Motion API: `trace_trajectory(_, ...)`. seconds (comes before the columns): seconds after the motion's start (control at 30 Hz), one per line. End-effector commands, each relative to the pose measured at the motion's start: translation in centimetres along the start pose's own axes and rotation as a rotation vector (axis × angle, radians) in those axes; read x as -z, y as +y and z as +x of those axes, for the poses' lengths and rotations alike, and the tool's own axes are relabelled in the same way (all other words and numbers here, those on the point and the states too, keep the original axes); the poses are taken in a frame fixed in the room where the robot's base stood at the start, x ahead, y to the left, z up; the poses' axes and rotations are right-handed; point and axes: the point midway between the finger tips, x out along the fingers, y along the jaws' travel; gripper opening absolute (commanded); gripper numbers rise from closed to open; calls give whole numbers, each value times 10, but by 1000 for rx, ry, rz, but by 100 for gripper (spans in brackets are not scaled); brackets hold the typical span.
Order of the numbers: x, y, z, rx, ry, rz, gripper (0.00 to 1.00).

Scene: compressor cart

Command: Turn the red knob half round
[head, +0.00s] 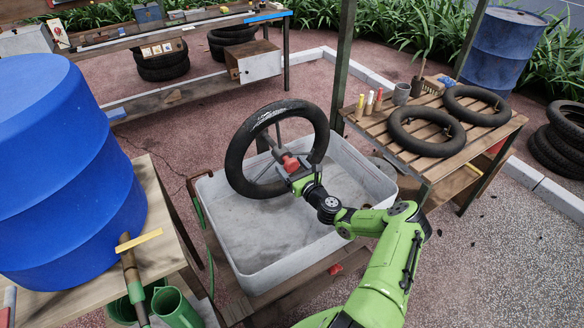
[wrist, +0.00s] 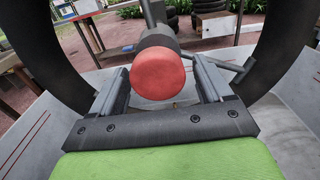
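The red knob (head: 290,163) sits on the end of a grey metal shaft, inside the ring of an upright black tyre (head: 240,158). In the wrist view the knob (wrist: 157,73) is a round red face in the middle. My gripper (wrist: 160,70) is open, with one finger on each side of the knob. A gap shows between the knob and the right finger; whether the left finger touches it I cannot tell. In the head view my gripper (head: 298,174) is right at the knob and partly hides it.
A pale grey tub (head: 245,267) lies below the tyre and my gripper. A blue barrel (head: 65,180) stands on a bench at left. A slatted wooden table (head: 375,130) with two tyres stands at right. A thin grey lever (wrist: 240,72) is close to the right finger.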

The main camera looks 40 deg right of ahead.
Motion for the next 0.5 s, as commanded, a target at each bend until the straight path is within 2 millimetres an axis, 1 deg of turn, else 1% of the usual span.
trace_trajectory(0.17,-2,0,-1,-1,-3,0,79)
trace_trajectory(0.27,-2,0,-12,-1,-2,1,79)
trace_trajectory(0.37,-2,-1,-36,1,0,4,79)
trace_trajectory(0.5,-3,-1,-77,2,-1,6,79)
